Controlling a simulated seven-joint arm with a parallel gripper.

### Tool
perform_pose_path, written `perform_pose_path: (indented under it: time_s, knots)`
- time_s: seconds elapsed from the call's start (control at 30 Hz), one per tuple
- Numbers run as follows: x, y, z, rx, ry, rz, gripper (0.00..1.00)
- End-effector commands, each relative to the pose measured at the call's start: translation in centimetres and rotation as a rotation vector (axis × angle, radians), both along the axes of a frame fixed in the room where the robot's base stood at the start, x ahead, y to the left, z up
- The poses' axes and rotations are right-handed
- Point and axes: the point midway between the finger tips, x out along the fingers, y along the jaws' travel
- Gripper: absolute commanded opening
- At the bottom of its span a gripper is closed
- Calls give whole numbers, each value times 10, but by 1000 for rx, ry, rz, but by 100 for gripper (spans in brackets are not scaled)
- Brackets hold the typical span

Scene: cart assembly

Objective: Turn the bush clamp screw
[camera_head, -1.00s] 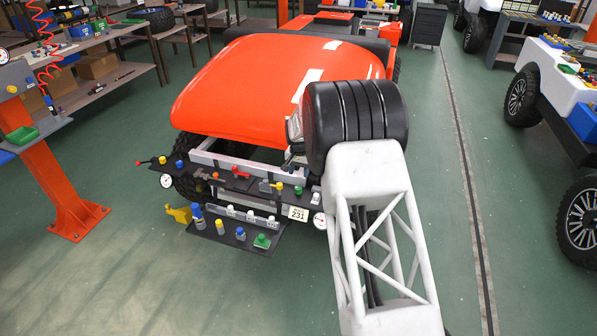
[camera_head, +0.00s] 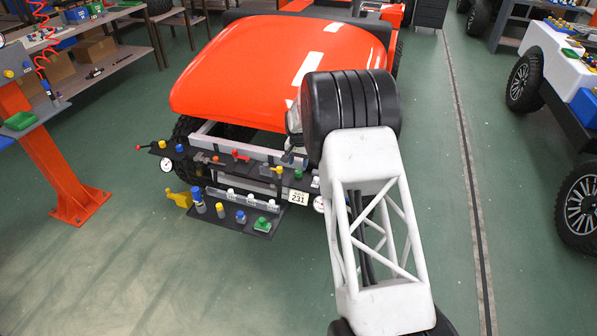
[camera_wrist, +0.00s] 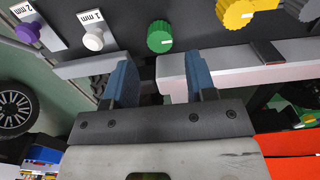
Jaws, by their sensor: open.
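In the wrist view my gripper (camera_wrist: 161,80) is open, with two blue fingers apart and nothing between them. A green ribbed knob (camera_wrist: 160,37) sits on the dark panel just beyond the gap between the fingertips, apart from them. A larger yellow knob (camera_wrist: 234,12) is to its right, and a white knob (camera_wrist: 93,38) is to its left beside a "1 mm" label. I cannot tell which part is the bush clamp screw. In the head view my arm hides most of the gripper in front of the orange-hooded cart (camera_head: 270,60).
A purple knob (camera_wrist: 27,33) by a "2 mm" label is at the left. A light grey bar (camera_wrist: 255,66) runs close to the right finger. The cart's lower shelf (camera_head: 228,221) holds several small coloured parts.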

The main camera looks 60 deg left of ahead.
Motion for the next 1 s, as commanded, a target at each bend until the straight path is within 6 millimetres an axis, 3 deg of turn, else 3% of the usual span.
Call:
perform_pose_path:
  time_s: [0.6, 0.63, 0.8, 1.0]
  knots:
    - [0, 0, -56, 1, 0, 0, 51]
    - [0, 0, -57, 1, 0, 0, 50]
    - [0, 0, -56, 1, 0, 0, 24]
    - [0, 0, -56, 1, 0, -20, 23]
